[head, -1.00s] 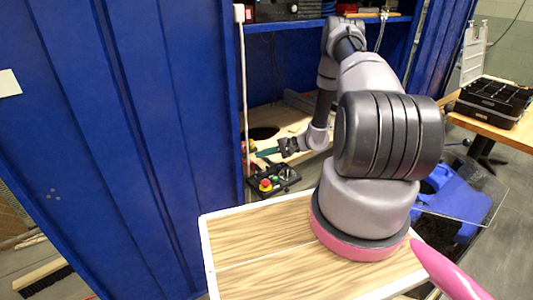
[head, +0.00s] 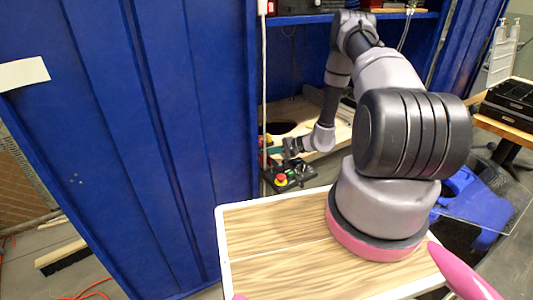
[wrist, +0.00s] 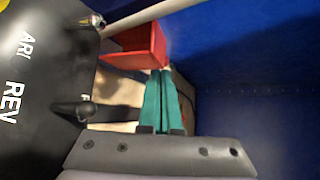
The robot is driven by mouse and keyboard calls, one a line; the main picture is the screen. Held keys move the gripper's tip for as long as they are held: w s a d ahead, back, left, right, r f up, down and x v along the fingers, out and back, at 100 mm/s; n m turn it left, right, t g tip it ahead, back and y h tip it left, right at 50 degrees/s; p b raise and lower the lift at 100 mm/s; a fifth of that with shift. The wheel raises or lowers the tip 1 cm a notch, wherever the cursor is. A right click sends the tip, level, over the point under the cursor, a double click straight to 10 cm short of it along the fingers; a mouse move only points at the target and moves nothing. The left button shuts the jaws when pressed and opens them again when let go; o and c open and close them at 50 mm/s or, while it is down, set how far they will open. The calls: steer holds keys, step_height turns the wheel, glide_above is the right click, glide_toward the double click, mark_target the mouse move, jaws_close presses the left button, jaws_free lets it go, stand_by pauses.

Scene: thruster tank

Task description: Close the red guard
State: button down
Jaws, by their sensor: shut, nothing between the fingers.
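The red guard (wrist: 140,45) shows in the wrist view as a box-like red piece beside the black panel, just past my fingertips. Whether they touch it I cannot tell. My gripper (wrist: 162,73) has two teal fingers pressed together with nothing between them. In the head view my gripper (head: 272,150) is by the blue cabinet's edge, above a black control box (head: 290,178) with a red button. The guard is too small to make out surely there.
The black panel (wrist: 45,75) with white lettering and two toggle levers fills the wrist view's left. A blue wall (wrist: 250,70) lies right. A pale post (head: 262,90) stands near my gripper. A wooden shelf (head: 335,140) with a dark round hole is behind.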

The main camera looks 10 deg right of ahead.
steer(key=shift+s+d+r+n+t+y, duration=0.15)
steer(key=shift+s+r+n+t+y, duration=0.3)
steer(key=shift+r+n+t, duration=0.2)
stand_by(0.4)
steer(key=shift+s+d+r+n+t+y, duration=0.25)
steer(key=shift+s+n+t+y, duration=0.25)
steer(key=shift+y, duration=0.25)
steer(key=shift+s+r, duration=0.35)
steer(key=shift+r, duration=0.05)
steer(key=shift+s+d+r, duration=0.1)
steer(key=shift+s+d, duration=0.15)
steer(key=shift+s, duration=0.45)
steer(key=shift+s+d+r, duration=0.1)
steer(key=shift+s+d, duration=0.1)
steer(key=shift+s, duration=0.5)
steer(key=shift+s+d, duration=0.25)
steer(key=shift+s, duration=0.45)
steer(key=shift+s+d+f, duration=0.2)
steer(key=shift+s+f, duration=0.1)
steer(key=shift+s, duration=0.3)
steer(key=shift+s+d+f, duration=0.15)
steer(key=shift+s+f, duration=0.1)
steer(key=shift+s, duration=0.3)
steer(key=shift+s+d+f+n+t+y, duration=0.1)
steer(key=shift+s+f+n+t+y, duration=0.2)
steer(key=shift+n+y, duration=0.25)
